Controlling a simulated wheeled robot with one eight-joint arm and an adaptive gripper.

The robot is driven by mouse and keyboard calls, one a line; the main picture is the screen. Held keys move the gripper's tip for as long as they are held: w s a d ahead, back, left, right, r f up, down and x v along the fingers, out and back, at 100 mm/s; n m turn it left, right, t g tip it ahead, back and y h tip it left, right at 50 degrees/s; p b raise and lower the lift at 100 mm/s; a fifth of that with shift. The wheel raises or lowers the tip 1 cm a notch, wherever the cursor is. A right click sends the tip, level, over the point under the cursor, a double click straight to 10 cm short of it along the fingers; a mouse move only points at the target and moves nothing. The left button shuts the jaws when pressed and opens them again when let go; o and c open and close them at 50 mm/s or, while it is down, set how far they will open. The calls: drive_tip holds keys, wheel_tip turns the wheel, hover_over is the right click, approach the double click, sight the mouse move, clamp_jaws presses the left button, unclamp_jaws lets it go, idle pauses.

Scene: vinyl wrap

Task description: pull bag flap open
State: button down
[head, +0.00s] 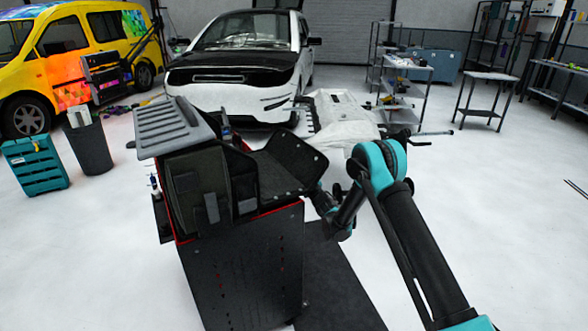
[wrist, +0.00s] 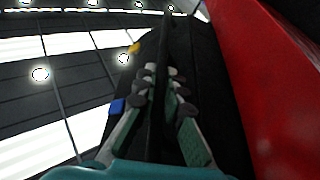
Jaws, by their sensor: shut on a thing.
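The black bag (head: 205,195) stands upright on the tool cart in the head view. Its dark flap (head: 287,165) is spread out to the right, tilted over the cart's right edge. My gripper (head: 322,192) is at the flap's lower right edge, partly hidden by it. In the wrist view, the teal and grey fingers (wrist: 160,105) are shut on a thin black strip of the flap (wrist: 167,45) that runs between them.
The black tool cart (head: 245,265) has a red rim, and a red surface (wrist: 265,95) fills the wrist view's right. A grey ridged case (head: 170,127) sits behind the bag. A bin (head: 88,147) and teal crate (head: 35,165) stand left.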

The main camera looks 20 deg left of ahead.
drive_tip(key=r+n+g, duration=0.1)
drive_tip(key=r+n, duration=0.1)
drive_tip(key=r, duration=0.1)
drive_tip(key=s+a+r+n+g, duration=0.1)
drive_tip(key=r+n, duration=0.1)
drive_tip(key=r, duration=0.1)
drive_tip(key=r+n+g+y, duration=0.1)
drive_tip(key=r+n, duration=0.2)
drive_tip(key=r, duration=0.1)
drive_tip(key=shift+s+a, duration=0.2)
drive_tip(key=shift+s, duration=0.15)
drive_tip(key=s+a+r+n+g, duration=0.3)
drive_tip(key=r+n, duration=0.3)
drive_tip(key=r, duration=0.2)
drive_tip(key=shift+s+a+h, duration=0.3)
drive_tip(key=shift+s+a, duration=0.1)
drive_tip(key=shift+s, duration=0.45)
drive_tip(key=c, duration=1.9)
unclamp_jaws()
drive_tip(key=v, duration=1.1)
drive_tip(key=shift+d, duration=0.35)
